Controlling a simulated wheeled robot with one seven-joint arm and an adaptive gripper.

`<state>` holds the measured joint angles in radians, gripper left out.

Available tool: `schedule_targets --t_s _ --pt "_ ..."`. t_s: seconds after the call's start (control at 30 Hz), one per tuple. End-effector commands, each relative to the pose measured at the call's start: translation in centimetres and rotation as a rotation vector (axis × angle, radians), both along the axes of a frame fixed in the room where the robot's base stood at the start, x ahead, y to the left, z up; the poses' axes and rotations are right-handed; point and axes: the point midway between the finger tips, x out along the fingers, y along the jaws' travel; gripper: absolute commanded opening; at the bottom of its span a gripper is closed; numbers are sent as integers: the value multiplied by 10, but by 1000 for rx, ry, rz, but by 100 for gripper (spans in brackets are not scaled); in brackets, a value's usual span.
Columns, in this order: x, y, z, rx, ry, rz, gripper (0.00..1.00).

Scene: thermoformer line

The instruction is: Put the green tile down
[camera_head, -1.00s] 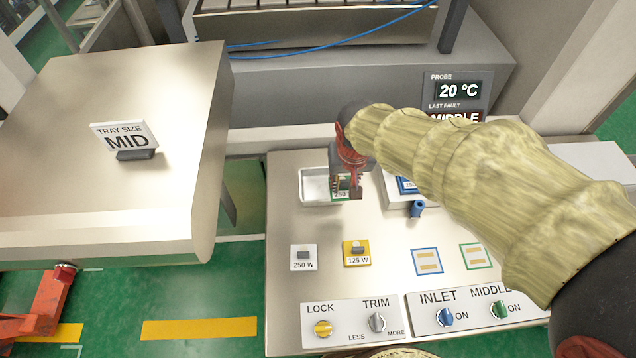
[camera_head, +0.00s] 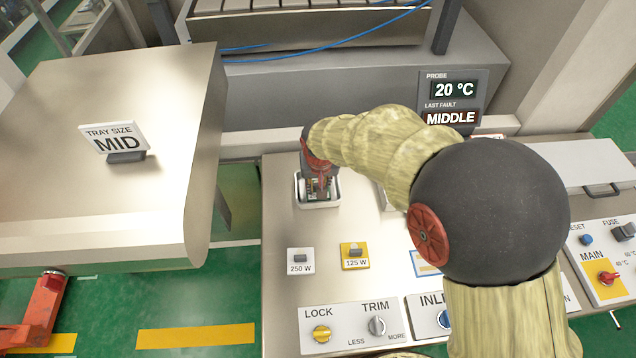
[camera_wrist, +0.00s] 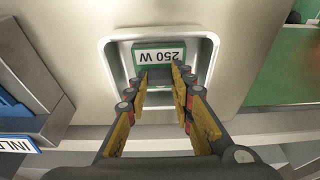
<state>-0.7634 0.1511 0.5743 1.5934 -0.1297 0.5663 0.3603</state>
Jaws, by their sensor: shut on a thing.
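The green tile (camera_wrist: 146,45) has a white 250 W label, upside down in the wrist view. My gripper (camera_wrist: 161,73) is shut on it, with the fingertips at its near side. The tile is inside the outline of a small white tray (camera_wrist: 107,66). I cannot tell whether it touches the tray floor. In the head view my gripper (camera_head: 319,188) points down into the same tray (camera_head: 318,206). There the gripper mostly hides the tile.
A white 250 W tile (camera_head: 300,257) and a yellow 125 W tile (camera_head: 355,252) lie nearer on the panel. Knobs (camera_head: 322,333) line its front edge. A MID sign (camera_head: 115,142) stands at left. A blue part (camera_wrist: 15,112) lies left of the tray in the wrist view.

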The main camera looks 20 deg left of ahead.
Motion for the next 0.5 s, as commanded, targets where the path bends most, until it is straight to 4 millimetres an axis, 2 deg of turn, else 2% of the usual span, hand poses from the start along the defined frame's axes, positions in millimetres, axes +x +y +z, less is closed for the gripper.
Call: schedule_targets --t_s 0.33,0.37,0.5 --pt "1 0 -3 2 -1 0 0" --pt "0 0 -3 1 -1 -1 24" --pt "0 0 -2 1 -1 -1 32"
